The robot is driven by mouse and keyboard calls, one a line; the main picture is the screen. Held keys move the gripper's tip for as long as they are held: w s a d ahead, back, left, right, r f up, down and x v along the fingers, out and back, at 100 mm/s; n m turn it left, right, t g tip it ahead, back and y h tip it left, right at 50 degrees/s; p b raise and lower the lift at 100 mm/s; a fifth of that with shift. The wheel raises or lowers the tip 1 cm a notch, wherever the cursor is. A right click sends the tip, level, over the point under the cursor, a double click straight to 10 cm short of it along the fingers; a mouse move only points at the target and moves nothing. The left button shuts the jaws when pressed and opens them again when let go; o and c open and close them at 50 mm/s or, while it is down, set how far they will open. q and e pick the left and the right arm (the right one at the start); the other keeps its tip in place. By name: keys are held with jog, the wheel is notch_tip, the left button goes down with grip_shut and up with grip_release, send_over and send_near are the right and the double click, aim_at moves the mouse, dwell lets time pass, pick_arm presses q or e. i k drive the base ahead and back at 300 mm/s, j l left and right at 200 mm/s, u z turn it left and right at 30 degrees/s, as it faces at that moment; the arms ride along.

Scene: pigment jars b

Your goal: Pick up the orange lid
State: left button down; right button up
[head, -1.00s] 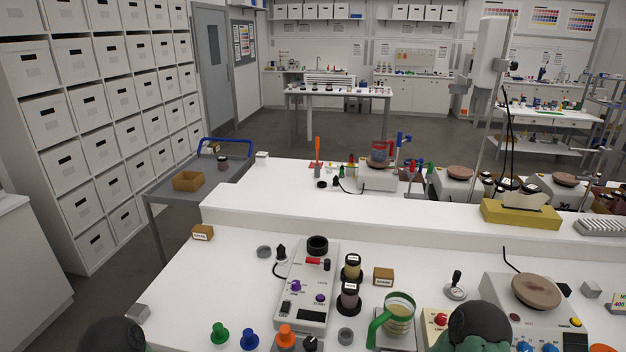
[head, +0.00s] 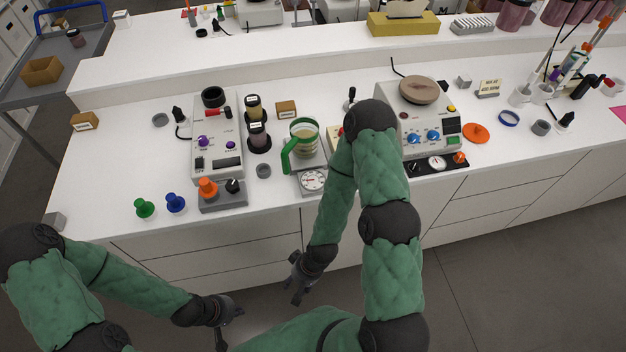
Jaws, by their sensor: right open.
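The orange lid (head: 476,133) is a flat round disc with a small raised part. It lies on the white bench at the right, beside the hotplate with the brown round top. My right gripper (head: 297,291) hangs below the bench's front edge, open and empty, well to the left of the lid and nearer to me. My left gripper (head: 229,322) is low at the bottom of the view, in front of the bench and far from the lid. Its fingers look spread, with nothing between them. Nothing hides the lid.
A black panel with a gauge (head: 437,163) is in front of the hotplate. A green-handled jug (head: 304,139) stands on a scale. The bench front around the lid is mostly clear.

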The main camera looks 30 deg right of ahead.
aim_at(475, 132)
jog(key=z, duration=2.1)
jog(key=i+l+u, duration=0.1)
jog(key=u, duration=0.3)
jog(key=l+u, duration=0.1)
jog(key=u, duration=0.3)
jog(key=l+u, duration=0.15)
jog(key=u, duration=0.25)
jog(key=i+l+u, duration=0.1)
jog(key=u, duration=0.3)
jog(key=l, duration=0.1)
